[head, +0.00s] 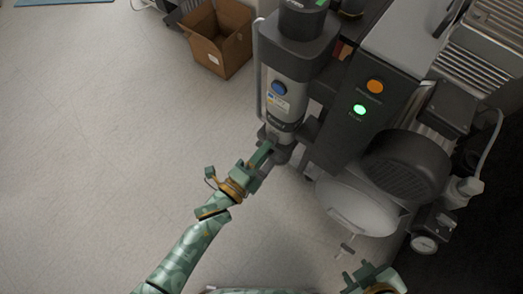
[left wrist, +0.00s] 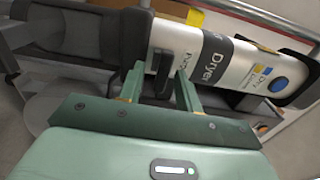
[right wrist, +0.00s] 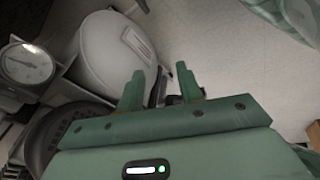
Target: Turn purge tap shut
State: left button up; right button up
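The dryer (head: 290,95) is a grey upright cylinder with a blue button, and it shows lying across the left wrist view (left wrist: 215,60). A dark lever (left wrist: 160,75) sits by its partly hidden "Pu…" label and looks like the purge tap. My left gripper (head: 267,155) is at the dryer's lower end. In the left wrist view its fingers (left wrist: 160,88) stand apart on either side of the lever; I cannot tell whether they touch it. My right gripper (head: 362,275) is low at the right, open and empty, with its fingers apart in the right wrist view (right wrist: 160,88).
A grey tank (head: 355,208) with a small tap (head: 346,250) below it, a black motor housing (head: 405,165) and a gauge (head: 424,244) stand at the right. A control box with a lit green button (head: 359,110) adjoins the dryer. A cardboard box (head: 218,40) stands behind. The left floor is clear.

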jog(key=shift+w, duration=0.1)
